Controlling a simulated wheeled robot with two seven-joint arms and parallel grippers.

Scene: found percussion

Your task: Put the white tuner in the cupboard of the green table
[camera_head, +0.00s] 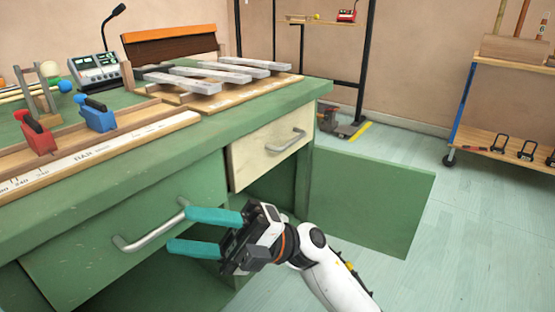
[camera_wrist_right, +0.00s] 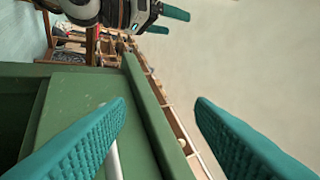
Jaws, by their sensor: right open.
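A pale box with green displays and a black gooseneck microphone, which looks like the white tuner (camera_head: 97,66), stands at the back left on the green table (camera_head: 235,117). The table's front has a wide green drawer with a metal handle (camera_head: 150,238). A green door panel (camera_head: 375,203) stands swung out at the right, beside a dark opening under the pale drawer (camera_head: 262,152). My right gripper (camera_head: 180,230) is open and empty at the handle's right end; I cannot tell whether they touch. My left gripper (camera_wrist_right: 165,21) shows small in the wrist view, its fingers apart.
Red and blue clamp-like tools (camera_head: 96,114) and wooden rails lie along the tabletop. Grey metal bars (camera_head: 232,72) rest on a wooden frame behind. A wheeled shelf (camera_head: 510,150) stands at the far right.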

